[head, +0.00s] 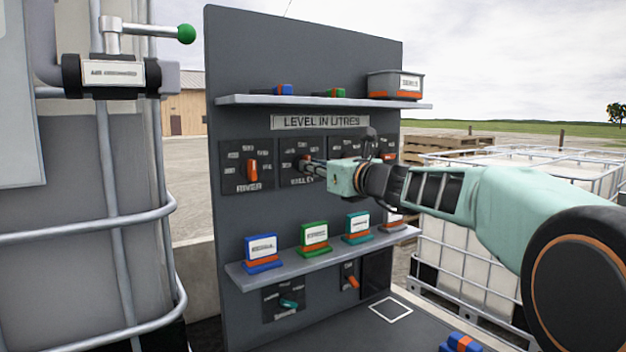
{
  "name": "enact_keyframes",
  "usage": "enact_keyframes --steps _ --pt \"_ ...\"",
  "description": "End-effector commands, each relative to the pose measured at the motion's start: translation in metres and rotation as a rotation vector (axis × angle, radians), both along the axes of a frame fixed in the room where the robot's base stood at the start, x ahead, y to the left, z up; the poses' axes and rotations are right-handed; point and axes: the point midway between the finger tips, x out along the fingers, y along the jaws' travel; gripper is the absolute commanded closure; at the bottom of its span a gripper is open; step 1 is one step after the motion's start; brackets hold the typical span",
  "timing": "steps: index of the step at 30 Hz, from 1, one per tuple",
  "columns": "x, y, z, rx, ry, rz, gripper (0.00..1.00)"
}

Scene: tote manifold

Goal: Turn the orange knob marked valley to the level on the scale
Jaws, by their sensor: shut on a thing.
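The grey panel (305,215) stands upright ahead, with a "LEVEL IN LITRES" sign (320,122) above a row of dial plates. The valley plate (287,167) is the second from the left, its label partly covered. My gripper (309,163) reaches in from the right and is shut at the orange valley knob (303,163). Only a little orange shows at the fingertips, so the knob's pointing direction is hidden. Part of the scale around it is readable only as small white marks.
Left of it, the river plate has an orange knob (252,169). An upper shelf (250,100) holds small blocks and a grey bin (396,84). A lower shelf (285,268) carries several coloured card holders. A caged tank (90,210) with a green-tipped valve handle (186,34) stands close left.

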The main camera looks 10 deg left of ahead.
Motion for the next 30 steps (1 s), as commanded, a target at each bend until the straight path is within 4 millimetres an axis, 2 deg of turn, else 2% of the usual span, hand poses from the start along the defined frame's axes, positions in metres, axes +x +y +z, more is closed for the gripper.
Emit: enact_keyframes --steps 2,18,30 --pt "0.0 -0.0002 -0.0049 -0.049 -0.057 0.0 1.0" --pt "0.0 -0.0001 -0.0035 -0.366 -0.411 0.0 1.0" --pt "0.0 0.0 -0.0015 -0.486 -0.544 0.0 1.0"
